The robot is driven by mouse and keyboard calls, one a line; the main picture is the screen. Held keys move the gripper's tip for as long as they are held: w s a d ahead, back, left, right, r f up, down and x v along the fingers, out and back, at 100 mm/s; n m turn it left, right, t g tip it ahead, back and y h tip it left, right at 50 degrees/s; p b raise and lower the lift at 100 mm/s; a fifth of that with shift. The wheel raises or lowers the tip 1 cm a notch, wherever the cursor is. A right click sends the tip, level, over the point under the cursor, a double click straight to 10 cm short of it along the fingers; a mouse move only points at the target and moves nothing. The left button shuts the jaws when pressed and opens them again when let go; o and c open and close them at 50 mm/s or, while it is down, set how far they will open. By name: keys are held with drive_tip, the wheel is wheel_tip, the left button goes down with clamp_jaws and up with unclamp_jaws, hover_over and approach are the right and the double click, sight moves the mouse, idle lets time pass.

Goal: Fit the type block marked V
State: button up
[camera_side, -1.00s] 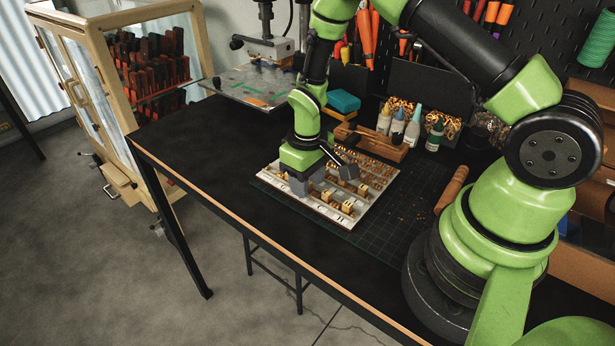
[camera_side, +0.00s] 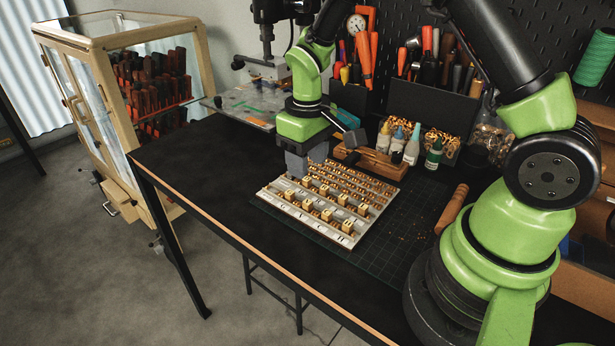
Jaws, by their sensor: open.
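A pale type tray (camera_side: 338,238) lies on the dark bench with rows of small brass type blocks (camera_side: 326,214) standing in it. The letters on the blocks are too small to read, so I cannot tell which is V. My gripper (camera_side: 305,178) is open and points down at the back left part of the tray. Its grey jaws cover the blocks behind them, and I cannot see whether they touch any. The stamping press (camera_side: 268,70) stands behind and to the left, with a flat bed (camera_side: 245,100) carrying a green piece.
A wooden rack with small bottles (camera_side: 398,150) stands behind the tray. A wood-handled tool (camera_side: 452,208) lies to the right on the green cutting mat (camera_side: 392,245). A glass-sided cabinet (camera_side: 150,90) stands at the left. The bench's left front is clear.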

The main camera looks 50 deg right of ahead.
sight(306, 203)
drive_tip(key=shift+r, duration=0.25)
drive_tip(key=m, duration=1.8)
drive_tip(key=shift+w+a+f, duration=0.1)
drive_tip(key=shift+w+f, duration=0.15)
drive_tip(key=shift+f, duration=0.1)
drive_tip(key=shift+s+a+f, duration=0.1)
drive_tip(key=shift+s+f, duration=0.05)
drive_tip(key=shift+f, duration=2.25)
drive_tip(key=shift+s+f, duration=0.1)
drive_tip(key=shift+f, duration=2.3)
clamp_jaws()
